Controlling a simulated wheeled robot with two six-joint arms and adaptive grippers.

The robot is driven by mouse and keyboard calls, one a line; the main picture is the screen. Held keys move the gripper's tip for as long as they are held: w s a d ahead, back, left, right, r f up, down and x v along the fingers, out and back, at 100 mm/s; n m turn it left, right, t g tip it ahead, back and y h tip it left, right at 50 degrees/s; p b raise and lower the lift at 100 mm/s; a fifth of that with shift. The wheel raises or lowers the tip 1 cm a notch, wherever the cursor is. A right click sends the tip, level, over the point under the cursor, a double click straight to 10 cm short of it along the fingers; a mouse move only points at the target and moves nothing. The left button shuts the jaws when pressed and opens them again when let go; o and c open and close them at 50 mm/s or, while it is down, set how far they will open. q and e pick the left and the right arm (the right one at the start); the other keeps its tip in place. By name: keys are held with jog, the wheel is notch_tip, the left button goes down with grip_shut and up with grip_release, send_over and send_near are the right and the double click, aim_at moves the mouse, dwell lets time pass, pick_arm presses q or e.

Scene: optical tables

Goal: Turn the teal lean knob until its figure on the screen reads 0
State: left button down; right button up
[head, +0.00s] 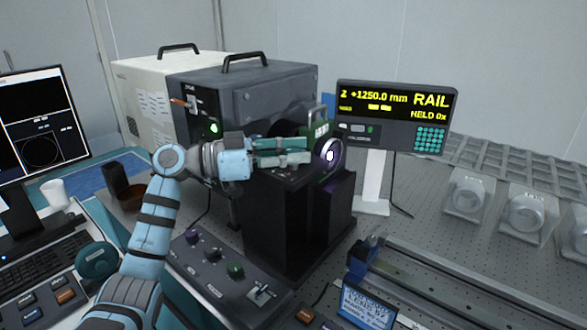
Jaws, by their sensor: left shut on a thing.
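My left gripper (307,151) reaches in from the left at the top of a black mount (288,225). Its fingers are closed around a small part at the mount's head, beside a round lens with a bright centre (330,154). The fingers mostly hide that part, so I cannot tell its colour or whether it is the teal lean knob. A dark teal round knob (97,257) stands at the lower left, apart from the gripper. The display screen (393,104) reads Z +1250.0 mm, RAIL and HELD 0x; I can read no lean figure. My right gripper is out of view.
A control panel (215,285) with purple and green knobs lies in front of the mount. A grey box (270,90) stands behind. A monitor (35,120) and keyboard (40,265) are left.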

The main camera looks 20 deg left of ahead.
pick_arm(q)
jog(key=shift+f+m+g+h+b, duration=0.1)
jog(key=shift+m+g+h+b, duration=0.3)
jog(key=shift+m+g, duration=0.6)
jog(key=shift+g, duration=0.5)
jog(key=c, duration=1.3)
grip_release()
jog(key=v, duration=1.2)
jog(key=shift+f, duration=0.2)
jog(key=shift+c, duration=0.2)
